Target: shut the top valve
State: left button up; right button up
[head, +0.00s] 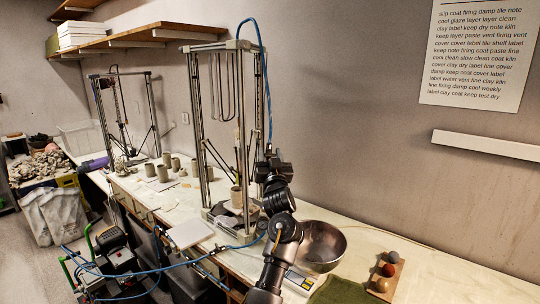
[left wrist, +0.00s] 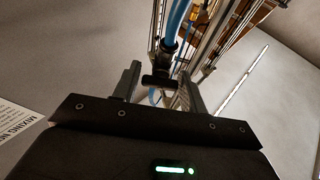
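The top valve shows in the left wrist view as a dark fitting with a short black crosswise handle (left wrist: 160,81), at the end of a blue hose (left wrist: 176,18). My left gripper (left wrist: 160,72) is open, with one finger on each side of the handle. The handle's ends are close to the fingers; I cannot tell whether they touch. In the head view my left gripper (head: 268,152) is raised beside the right post of the tall printer frame (head: 197,110), where the blue hose (head: 267,90) comes down. The valve is hard to make out there. My right gripper is not in view.
A metal bowl (head: 321,246) stands on the bench right of my arm. A wooden board (head: 388,275) with several small balls lies farther right. Several clay cups (head: 162,173) stand left of the frame. The frame's posts and rods are close to my left gripper.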

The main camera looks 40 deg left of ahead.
pick_arm(q)
jog(key=shift+o, duration=1.4)
jog(key=shift+d+f, duration=0.1)
jog(key=b+v, duration=0.4)
jog(key=v, duration=0.6)
jog(key=shift+s+d, duration=0.2)
jog(key=shift+s, duration=0.1)
jog(key=shift+b, duration=0.3)
